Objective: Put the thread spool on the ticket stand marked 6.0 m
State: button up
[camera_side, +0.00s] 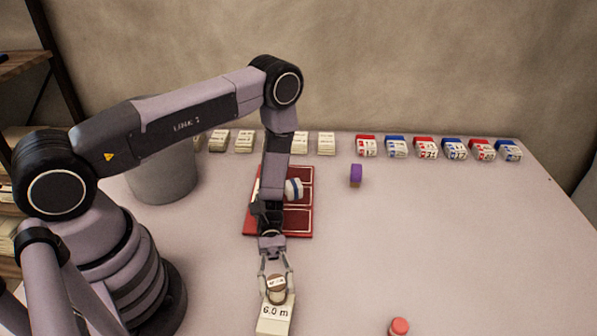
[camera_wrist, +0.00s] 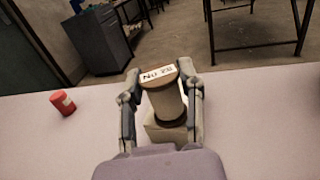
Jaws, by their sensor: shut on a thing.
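The thread spool (camera_wrist: 165,103) has a cream body and brown ends, with a label reading roughly "No 28" on its end. My gripper (camera_side: 275,281) is shut on the spool, with one finger on each side. The spool also shows in the side view (camera_side: 276,291), upright over the ticket stand marked 6.0 m (camera_side: 274,318), at the table's front edge. The stand shows below the spool in the wrist view (camera_wrist: 155,130). The spool appears at or just above the stand's top; I cannot tell whether they touch.
A red spool (camera_side: 399,326) stands at the front right. A purple spool (camera_side: 355,175) stands farther back. A red tray (camera_side: 300,222) with a blue-and-white item lies behind my gripper. A row of white, red and blue stands (camera_side: 425,147) lines the back. The right of the table is clear.

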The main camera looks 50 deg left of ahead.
jog(key=o, duration=1)
jog(key=shift+f, duration=0.1)
